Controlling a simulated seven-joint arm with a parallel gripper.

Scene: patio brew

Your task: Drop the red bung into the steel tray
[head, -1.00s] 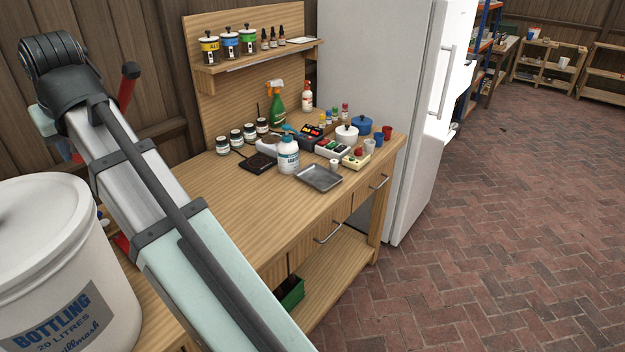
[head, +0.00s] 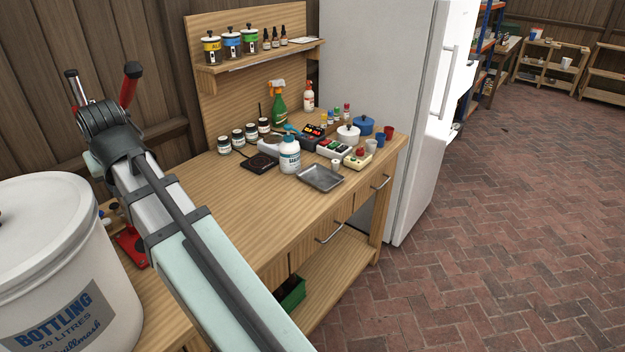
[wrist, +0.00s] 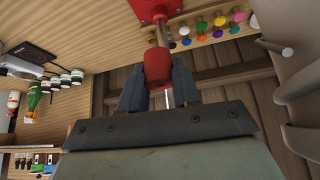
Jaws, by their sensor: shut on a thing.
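The red bung (wrist: 157,68) appears in the wrist view as a small red cylinder between my gripper's two dark fingers. My gripper (wrist: 158,82) is shut on it, up in the air. In the head view my arm hides both the fingers and the bung. The steel tray (head: 320,180) is a shallow grey tray lying empty on the wooden bench, near its front edge. It is well to the right of my gripper in the head view. I cannot see it in the wrist view.
A red-based stand (head: 128,243) with a metal column rises close to my gripper. A white bottling bucket (head: 65,270) stands at left. A white bottle (head: 289,157) stands left of the tray; a yellow box (head: 357,158) with a red button is right of it.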

